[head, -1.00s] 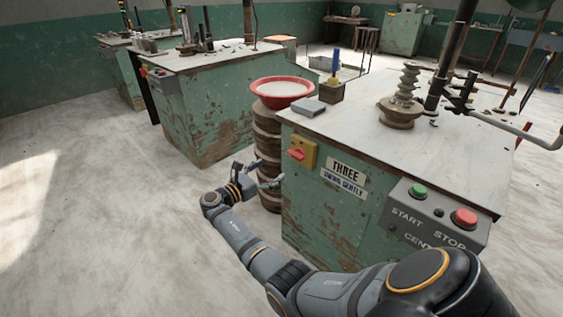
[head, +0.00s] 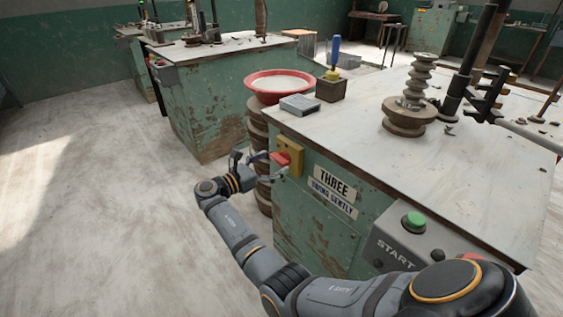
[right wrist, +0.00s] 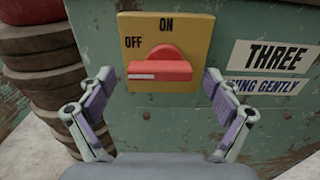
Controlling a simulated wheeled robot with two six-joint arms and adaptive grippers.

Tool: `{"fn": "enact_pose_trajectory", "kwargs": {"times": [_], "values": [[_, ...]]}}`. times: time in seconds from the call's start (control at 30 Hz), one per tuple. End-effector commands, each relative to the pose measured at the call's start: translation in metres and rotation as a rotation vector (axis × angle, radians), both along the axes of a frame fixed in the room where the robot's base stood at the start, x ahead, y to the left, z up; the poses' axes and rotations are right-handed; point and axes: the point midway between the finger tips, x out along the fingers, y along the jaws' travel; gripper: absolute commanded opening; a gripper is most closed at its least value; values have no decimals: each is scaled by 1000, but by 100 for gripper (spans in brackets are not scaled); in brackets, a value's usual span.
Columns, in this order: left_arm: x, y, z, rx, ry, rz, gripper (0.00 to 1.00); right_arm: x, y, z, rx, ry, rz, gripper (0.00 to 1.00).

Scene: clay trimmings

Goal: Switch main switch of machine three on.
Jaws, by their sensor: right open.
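Machine three (head: 310,225) is a worn green cabinet with a pale top and a label reading THREE (head: 335,185). Its main switch is a red rotary handle (right wrist: 160,69) on a yellow plate (right wrist: 194,40) marked OFF at left and ON at top. The handle lies level, its white-marked end pointing left, nearest the OFF mark. In the head view the switch (head: 281,158) is at the cabinet's left corner. My right gripper (right wrist: 156,82) is open in front of the switch, one finger on each side of the handle, apparently not gripping it. My left gripper is not in view.
A control box with a green START button (head: 414,222) sits right of the label. A red basin (head: 279,80) stands on stacked round discs (head: 258,135) left of the switch. A grey box (head: 299,104) lies on the top near the corner. Floor at left is clear.

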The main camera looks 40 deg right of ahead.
Motion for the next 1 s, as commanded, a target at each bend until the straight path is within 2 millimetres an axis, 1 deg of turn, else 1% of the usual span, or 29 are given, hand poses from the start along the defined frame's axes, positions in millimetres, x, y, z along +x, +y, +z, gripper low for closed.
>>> {"fn": "enact_pose_trajectory", "kwargs": {"times": [0.27, 0.37, 0.67, 0.7, 0.87, 1.0], "values": [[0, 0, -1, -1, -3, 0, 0, 0, 1, 1, 0, 0, 0, 91], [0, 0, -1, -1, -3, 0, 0, 0, 1, 0, 0, 0, 0, 78], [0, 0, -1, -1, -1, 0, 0, 0, 1, 0, 0, 0, 0, 38], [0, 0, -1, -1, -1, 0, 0, 0, 1, 0, 0, 0, 0, 36], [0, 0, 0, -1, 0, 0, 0, 0, 1, 1, 0, -11, 0, 36], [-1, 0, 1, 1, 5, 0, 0, 0, 1, 1, 3, -53, 1, 36]]}}
